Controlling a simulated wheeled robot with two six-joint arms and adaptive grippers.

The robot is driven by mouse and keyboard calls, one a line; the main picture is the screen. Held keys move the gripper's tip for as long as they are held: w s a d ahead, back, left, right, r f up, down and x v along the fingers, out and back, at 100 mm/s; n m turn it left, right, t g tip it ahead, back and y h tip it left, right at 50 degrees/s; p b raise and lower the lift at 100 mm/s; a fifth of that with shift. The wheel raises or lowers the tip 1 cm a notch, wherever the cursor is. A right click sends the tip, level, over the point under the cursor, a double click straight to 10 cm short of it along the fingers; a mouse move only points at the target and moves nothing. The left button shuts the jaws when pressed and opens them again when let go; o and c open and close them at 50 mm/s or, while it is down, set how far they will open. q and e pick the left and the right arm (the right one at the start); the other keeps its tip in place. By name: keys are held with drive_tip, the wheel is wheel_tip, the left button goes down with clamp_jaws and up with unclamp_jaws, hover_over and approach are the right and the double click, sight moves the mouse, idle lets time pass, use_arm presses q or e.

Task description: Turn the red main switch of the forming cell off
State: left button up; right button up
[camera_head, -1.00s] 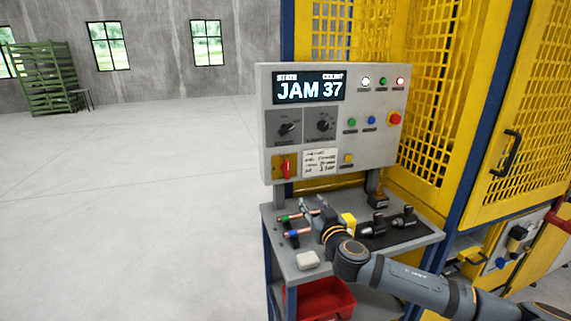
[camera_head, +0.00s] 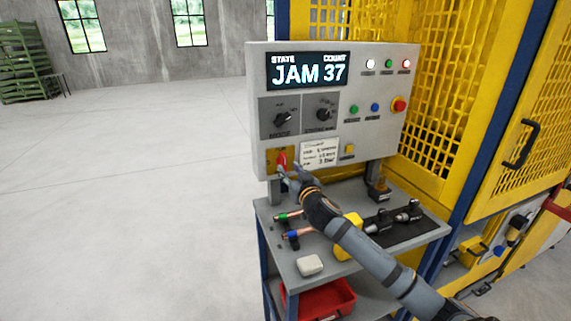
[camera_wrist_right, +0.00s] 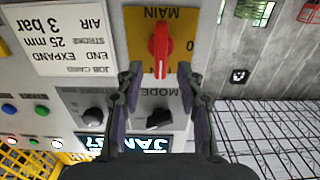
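The red main switch (camera_head: 282,159) sits on a yellow plate (camera_head: 271,167) at the lower left of the grey control panel (camera_head: 335,110). In the right wrist view the red handle (camera_wrist_right: 160,50) stands in line with the picture's vertical, on the yellow plate marked MAIN, with a 0 at its right side. My right gripper (camera_head: 289,178) is just in front of and below the switch in the head view. In the right wrist view its two fingers (camera_wrist_right: 158,88) are apart, with the handle's end near the gap between their tips. Contact cannot be told. My left gripper is not in view.
The panel display (camera_head: 308,71) reads JAM 37. A mode knob (camera_head: 282,119), another knob, several buttons and a red emergency button (camera_head: 399,104) are on the panel. Below, a grey bench (camera_head: 345,195) carries tubes, tools and a white block (camera_head: 310,265). The yellow cell fence (camera_head: 440,100) stands right.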

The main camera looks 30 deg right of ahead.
sight(285, 164)
drive_tip(key=p+x, duration=0.1)
drive_tip(key=x, duration=0.2)
drive_tip(key=shift+w+r, duration=0.2)
drive_tip(key=shift+w, duration=0.05)
drive_tip(key=shift+w+f, duration=0.15)
drive_tip(key=shift+w, duration=0.05)
drive_tip(key=c, duration=0.5)
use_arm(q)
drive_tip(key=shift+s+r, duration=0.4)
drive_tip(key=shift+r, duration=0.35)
use_arm(e)
clamp_jaws()
